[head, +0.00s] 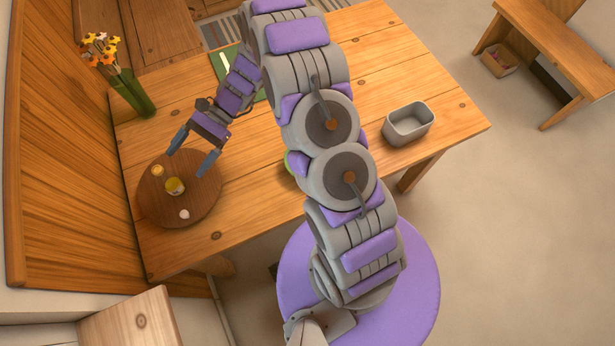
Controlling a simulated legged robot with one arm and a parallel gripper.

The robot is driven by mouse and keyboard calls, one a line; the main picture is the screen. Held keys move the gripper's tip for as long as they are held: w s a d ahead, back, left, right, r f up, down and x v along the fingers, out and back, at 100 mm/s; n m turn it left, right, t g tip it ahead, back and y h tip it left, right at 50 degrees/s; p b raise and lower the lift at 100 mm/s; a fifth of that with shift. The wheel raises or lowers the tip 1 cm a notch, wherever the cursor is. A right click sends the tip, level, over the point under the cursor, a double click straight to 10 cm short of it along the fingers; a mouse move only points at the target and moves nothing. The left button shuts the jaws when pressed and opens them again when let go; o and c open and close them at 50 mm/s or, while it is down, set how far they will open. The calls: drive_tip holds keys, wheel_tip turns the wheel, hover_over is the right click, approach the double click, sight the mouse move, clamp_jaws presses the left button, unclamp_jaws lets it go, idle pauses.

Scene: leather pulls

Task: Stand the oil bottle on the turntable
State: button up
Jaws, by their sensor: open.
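The turntable (204,203) is a round brown wooden disc at the left end of the table. A small yellow bottle (174,187), which looks like the oil bottle, stands near its middle, seen from above. A small yellow-topped jar (157,171) and a small pale pink item (184,214) are also on the disc. My gripper (188,163) is open, its two blue fingers spread apart above the back part of the turntable. The yellow bottle is just in front of the fingertips, apart from both. I see nothing between the fingers.
A vase of flowers (134,93) stands at the table's back left. A grey tub (408,123) stands at the right. The wooden wall (95,170) is close left of the turntable.

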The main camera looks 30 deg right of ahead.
drive_tip(key=s+d+r+n+h, duration=0.3)
drive_tip(key=s+r+h, duration=0.1)
drive_tip(key=s+r, duration=0.25)
drive_tip(key=s+d+r+n+h, duration=0.3)
drive_tip(key=s+d+r, duration=0.1)
drive_tip(key=s+r, duration=0.25)
drive_tip(key=s+d+r+n+t+h, duration=0.1)
drive_tip(key=s+d+n+t+h, duration=0.1)
drive_tip(key=s+d, duration=0.4)
drive_tip(key=s+d+r+n+t+h, duration=0.2)
drive_tip(key=s+d+h, duration=0.2)
drive_tip(key=s+d, duration=0.3)
drive_tip(key=shift+s+r+t+h, duration=0.3)
drive_tip(key=shift+s+h, duration=0.1)
drive_tip(key=shift+s, duration=0.55)
